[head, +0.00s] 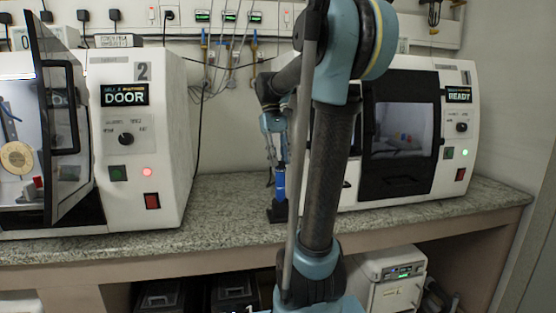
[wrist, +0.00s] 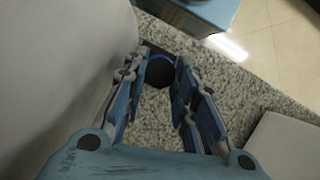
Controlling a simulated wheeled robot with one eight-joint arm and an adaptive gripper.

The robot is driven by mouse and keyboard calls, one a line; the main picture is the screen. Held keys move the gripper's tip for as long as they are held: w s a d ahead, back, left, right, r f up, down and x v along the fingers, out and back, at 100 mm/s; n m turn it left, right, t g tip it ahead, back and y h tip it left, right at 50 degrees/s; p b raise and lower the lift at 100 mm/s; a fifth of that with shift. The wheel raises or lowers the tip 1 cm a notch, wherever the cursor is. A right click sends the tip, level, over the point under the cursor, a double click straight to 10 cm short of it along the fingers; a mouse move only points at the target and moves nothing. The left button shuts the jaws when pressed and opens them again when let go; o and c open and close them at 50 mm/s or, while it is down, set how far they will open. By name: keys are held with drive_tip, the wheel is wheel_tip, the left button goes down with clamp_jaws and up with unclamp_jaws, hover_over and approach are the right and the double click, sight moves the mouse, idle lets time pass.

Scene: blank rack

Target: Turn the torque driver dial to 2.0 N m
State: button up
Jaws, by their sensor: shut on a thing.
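The torque driver (head: 280,183) is a blue upright tool standing in a small black base (head: 277,212) on the counter. My gripper (head: 280,163) points down over it and is shut on its upper part. In the wrist view, the driver's dark round top with a blue edge (wrist: 160,71) sits between the fingertips of my gripper (wrist: 163,64). The dial's scale and setting are too small to read in either view.
The granite counter (head: 232,213) is clear around the base. Machine 2 (head: 145,130), marked DOOR, stands left with its dark door (head: 62,130) swung open. Machine 1 (head: 460,145), marked READY, stands right, closed, partly behind my arm.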

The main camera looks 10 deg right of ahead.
drive_tip(key=o, duration=1.1)
drive_tip(key=v, duration=1.2)
drive_tip(key=shift+f, duration=0.1)
